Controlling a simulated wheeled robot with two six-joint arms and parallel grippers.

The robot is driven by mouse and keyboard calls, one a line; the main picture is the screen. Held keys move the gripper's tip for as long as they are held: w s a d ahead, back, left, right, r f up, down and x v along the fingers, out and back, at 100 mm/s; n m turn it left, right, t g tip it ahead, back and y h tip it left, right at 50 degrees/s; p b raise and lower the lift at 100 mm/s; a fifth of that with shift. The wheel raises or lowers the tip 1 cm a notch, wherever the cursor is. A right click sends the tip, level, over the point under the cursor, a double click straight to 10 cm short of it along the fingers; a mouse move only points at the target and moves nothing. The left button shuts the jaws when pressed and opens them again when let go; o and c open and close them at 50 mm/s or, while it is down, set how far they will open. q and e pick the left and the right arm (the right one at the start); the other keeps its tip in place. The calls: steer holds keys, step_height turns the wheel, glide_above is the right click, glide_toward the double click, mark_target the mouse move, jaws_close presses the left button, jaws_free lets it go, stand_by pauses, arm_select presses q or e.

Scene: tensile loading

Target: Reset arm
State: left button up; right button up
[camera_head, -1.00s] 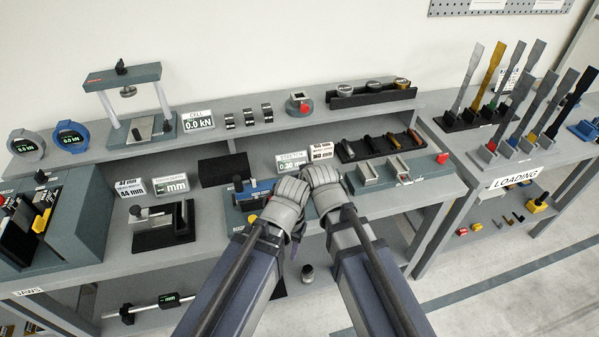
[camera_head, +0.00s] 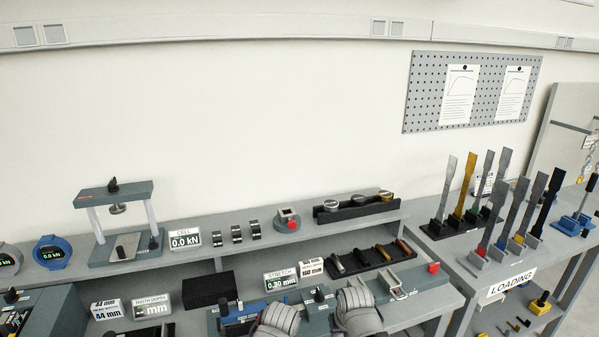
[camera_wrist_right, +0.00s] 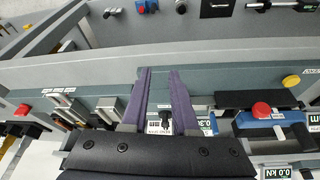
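In the head view the grey wrist of my left gripper (camera_head: 275,320) shows at the bottom edge, over the front of the bench; its fingers are out of sight. My right gripper's grey wrist (camera_head: 357,311) is just right of it. In the right wrist view the right gripper's two purple fingers (camera_wrist_right: 162,78) are apart, with nothing held between them. They lie over the bench, and a small black knob shows beyond the gap.
The bench (camera_head: 205,232) carries a load frame (camera_head: 120,222), a stretch display (camera_head: 281,280), a blue-bodied device (camera_head: 242,316) and a tray of small parts (camera_head: 371,258). Upright specimens stand at right behind the LOADING sign (camera_head: 510,284).

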steer(key=s+d+f+m+g, duration=0.1)
steer(key=s+d+g, duration=0.2)
steer(key=s+d, duration=0.35)
steer(key=s+a+n, duration=0.1)
steer(key=s+a, duration=0.2)
steer(key=a, duration=0.2)
steer(key=s+a+n+g+h, duration=0.1)
steer(key=s+a+n, duration=0.1)
steer(key=a, duration=0.4)
steer(key=shift+s+a+h, duration=0.2)
steer(key=shift+s+h, duration=0.1)
steer(key=shift+s, duration=0.1)
arm_select(q)
steer(key=shift+a, duration=0.1)
stand_by(0.3)
